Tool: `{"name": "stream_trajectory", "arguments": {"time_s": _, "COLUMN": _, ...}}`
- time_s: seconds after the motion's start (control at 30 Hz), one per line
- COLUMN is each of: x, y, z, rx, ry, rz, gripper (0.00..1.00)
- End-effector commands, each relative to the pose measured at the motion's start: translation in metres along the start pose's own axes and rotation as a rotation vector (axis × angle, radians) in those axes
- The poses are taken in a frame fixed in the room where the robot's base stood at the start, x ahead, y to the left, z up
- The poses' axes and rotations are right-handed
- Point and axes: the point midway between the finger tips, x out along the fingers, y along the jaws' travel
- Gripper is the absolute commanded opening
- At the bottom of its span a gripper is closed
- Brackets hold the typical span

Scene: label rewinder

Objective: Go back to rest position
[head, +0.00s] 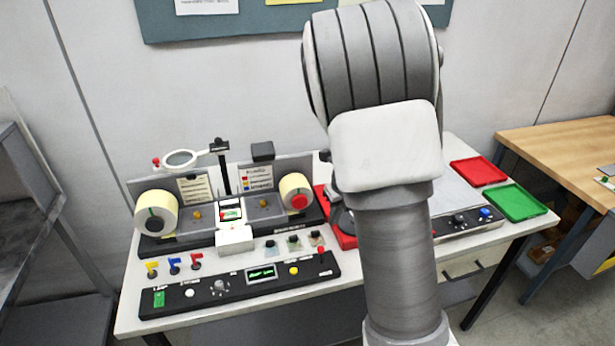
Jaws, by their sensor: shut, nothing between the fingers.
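My arm rises in front of the camera in the head view and bends at the top. My gripper is not in view; the arm hides whatever lies behind it. The label rewinder (225,232) stands on a white table (130,322). It carries a label roll (157,212) on its left side and a second roll with a red hub (296,194) on its right. A black control panel (212,308) with a lit green display lies in front of it.
A red tray (478,171) and a green tray (516,203) lie at the table's right end. A magnifier (180,159) stands above the rewinder. A red object (322,203) is partly hidden behind my arm. A wooden table (570,150) stands right, a grey shelf (30,200) left.

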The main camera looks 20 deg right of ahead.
Motion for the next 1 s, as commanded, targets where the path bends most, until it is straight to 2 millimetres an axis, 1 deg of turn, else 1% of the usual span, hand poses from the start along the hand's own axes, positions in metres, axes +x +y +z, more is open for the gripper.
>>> {"name": "stream_trajectory", "arguments": {"time_s": 0.13, "x": -0.004, "y": 0.003, "z": 0.0, "rx": -0.037, "ry": -0.006, "rz": 0.007, "gripper": 0.0}}
{"name": "stream_trajectory", "arguments": {"time_s": 0.17, "x": -0.007, "y": 0.005, "z": 0.0, "rx": -0.063, "ry": -0.01, "rz": 0.011, "gripper": 0.0}}
{"name": "stream_trajectory", "arguments": {"time_s": 0.27, "x": -0.024, "y": 0.017, "z": -0.003, "rx": -0.211, "ry": -0.034, "rz": 0.032, "gripper": 0.0}}
{"name": "stream_trajectory", "arguments": {"time_s": 0.37, "x": -0.05, "y": 0.035, "z": -0.008, "rx": -0.445, "ry": -0.07, "rz": 0.055, "gripper": 0.0}}
{"name": "stream_trajectory", "arguments": {"time_s": 0.5, "x": -0.087, "y": 0.061, "z": -0.022, "rx": -0.819, "ry": -0.125, "rz": 0.061, "gripper": 0.0}}
{"name": "stream_trajectory", "arguments": {"time_s": 0.57, "x": -0.102, "y": 0.071, "z": -0.03, "rx": -0.982, "ry": -0.146, "rz": 0.054, "gripper": 0.0}}
{"name": "stream_trajectory", "arguments": {"time_s": 0.7, "x": -0.133, "y": 0.091, "z": -0.053, "rx": -1.363, "ry": -0.185, "rz": 0.013, "gripper": 0.0}}
{"name": "stream_trajectory", "arguments": {"time_s": 0.77, "x": -0.144, "y": 0.099, "z": -0.064, "rx": -1.528, "ry": -0.194, "rz": -0.011, "gripper": 0.0}}
{"name": "stream_trajectory", "arguments": {"time_s": 0.8, "x": -0.152, "y": 0.104, "z": -0.071, "rx": -1.638, "ry": -0.197, "rz": -0.033, "gripper": 0.0}}
{"name": "stream_trajectory", "arguments": {"time_s": 0.97, "x": -0.176, "y": 0.12, "z": -0.106, "rx": -2.074, "ry": -0.175, "rz": -0.129, "gripper": 0.0}}
{"name": "stream_trajectory", "arguments": {"time_s": 1.0, "x": -0.181, "y": 0.123, "z": -0.114, "rx": -2.184, "ry": -0.161, "rz": -0.158, "gripper": 0.0}}
